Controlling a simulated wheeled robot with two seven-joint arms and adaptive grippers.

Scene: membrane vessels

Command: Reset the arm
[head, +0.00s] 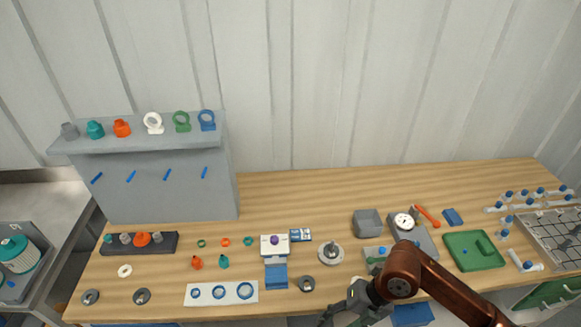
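My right arm comes in from the lower right. Its dark reddish-brown links bend at an elbow over the front of the bench, and my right gripper (338,312) points down and left at the front edge. Its fingertips are small and partly cut off by the bottom of the picture, so I cannot tell whether it is open or holds anything. My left arm and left gripper do not show in the head view.
The wooden bench (300,205) holds a grey shelf (150,145) with coloured fittings at left, a white ring sheet (205,301), a round metal part (331,253), a grey bin (367,223), a dial gauge (403,221) and a green tray (464,263). The bench's back middle is clear.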

